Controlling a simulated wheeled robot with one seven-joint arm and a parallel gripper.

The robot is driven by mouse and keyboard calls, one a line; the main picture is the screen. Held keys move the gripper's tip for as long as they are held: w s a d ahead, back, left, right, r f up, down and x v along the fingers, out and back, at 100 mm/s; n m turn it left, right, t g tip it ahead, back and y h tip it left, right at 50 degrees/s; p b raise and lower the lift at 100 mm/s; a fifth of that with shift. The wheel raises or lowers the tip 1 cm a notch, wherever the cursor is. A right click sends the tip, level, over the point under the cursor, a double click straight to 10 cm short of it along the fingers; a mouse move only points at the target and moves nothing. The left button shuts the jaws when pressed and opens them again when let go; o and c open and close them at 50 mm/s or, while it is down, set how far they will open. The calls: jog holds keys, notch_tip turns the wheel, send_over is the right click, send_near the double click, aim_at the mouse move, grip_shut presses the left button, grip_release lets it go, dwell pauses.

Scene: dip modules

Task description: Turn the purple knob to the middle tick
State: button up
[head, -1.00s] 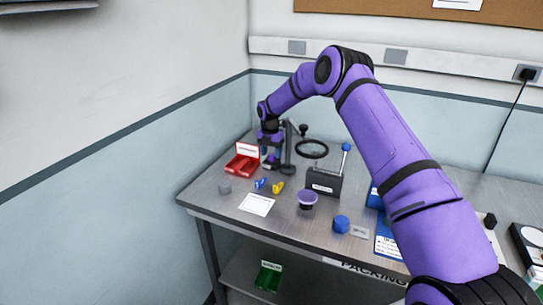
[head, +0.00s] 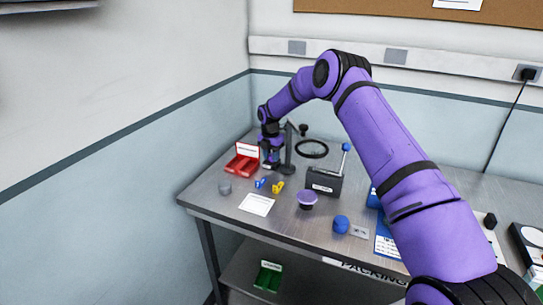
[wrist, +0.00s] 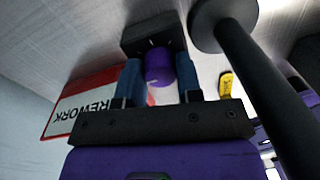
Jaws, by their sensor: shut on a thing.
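The purple knob (wrist: 158,66) sits on a dark block (wrist: 140,34) in the wrist view, with small light tick marks on the block's face beside it. A pale mark shows on the knob's near edge. I cannot tell for sure which tick the knob points to. My gripper (wrist: 158,80) is shut on the knob, one blue-grey finger on each side. In the head view my gripper (head: 271,160) is low at the back left of the bench, and it hides the knob there.
A dark post (head: 288,150) on a round base stands close to the right of my gripper. A red REWORK bin (head: 242,166) is close on the left. A black ring (head: 312,149), a lever box (head: 324,182) and a purple bowl (head: 307,201) are further right.

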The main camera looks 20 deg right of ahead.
aim_at(270, 155)
jog(key=shift+m, duration=0.3)
jog(key=o, duration=0.9)
jog(key=shift+o, duration=0.2)
notch_tip(270, 155, up, 11)
jog(key=shift+w+a, duration=0.15)
jog(key=shift+w, duration=0.1)
jog(key=shift+f, duration=0.1)
